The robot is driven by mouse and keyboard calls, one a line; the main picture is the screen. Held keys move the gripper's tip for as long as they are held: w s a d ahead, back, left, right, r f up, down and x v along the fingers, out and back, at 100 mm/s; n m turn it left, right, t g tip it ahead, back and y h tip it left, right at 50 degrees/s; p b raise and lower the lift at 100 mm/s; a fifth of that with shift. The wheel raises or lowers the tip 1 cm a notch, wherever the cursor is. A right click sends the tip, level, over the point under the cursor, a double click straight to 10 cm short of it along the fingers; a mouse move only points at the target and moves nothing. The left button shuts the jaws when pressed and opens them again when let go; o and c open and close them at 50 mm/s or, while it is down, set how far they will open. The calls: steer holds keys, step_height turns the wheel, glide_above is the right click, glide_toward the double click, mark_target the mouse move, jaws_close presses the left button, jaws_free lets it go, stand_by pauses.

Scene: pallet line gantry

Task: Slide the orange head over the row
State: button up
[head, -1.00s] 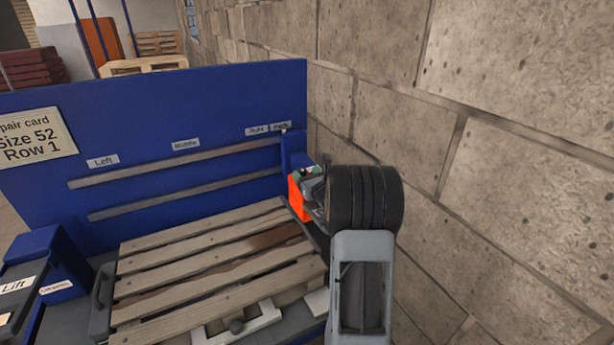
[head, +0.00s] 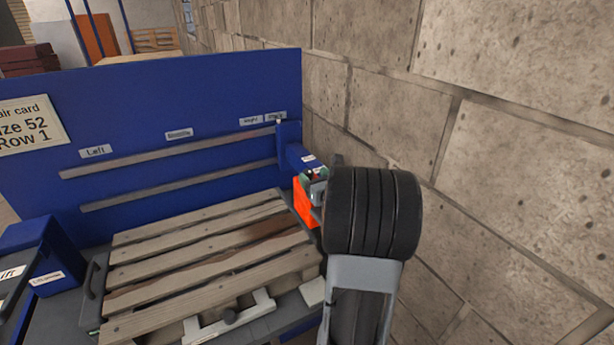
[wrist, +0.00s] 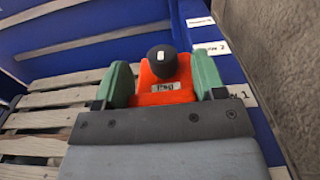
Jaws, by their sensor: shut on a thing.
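The orange head (head: 305,205) hangs at the right end of the pallet (head: 200,250), on a blue arm (head: 300,158) that reaches out from the blue back panel. My gripper (head: 318,184) is at the head's upper part, partly hidden behind my wrist. In the wrist view the orange head (wrist: 182,94) with a black round knob (wrist: 162,61) sits between the green fingers of my gripper (wrist: 162,82), which is shut on it. In the wrist view, labels for row 2 (wrist: 210,48) and row 1 (wrist: 239,93) run along a blue beam at right.
A repair card (head: 32,124) on the panel reads "Size 52, Row 1". The panel has slotted rails (head: 175,153) marked Left, Middle and Right. A stone block wall (head: 480,130) stands close on the right. A blue box and lift sign (head: 40,262) are at left.

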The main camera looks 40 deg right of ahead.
steer(key=o, duration=1.3)
steer(key=b+v, duration=0.2)
steer(key=v, duration=1.1)
steer(key=shift+s+a, duration=0.1)
steer(key=shift+s, duration=0.25)
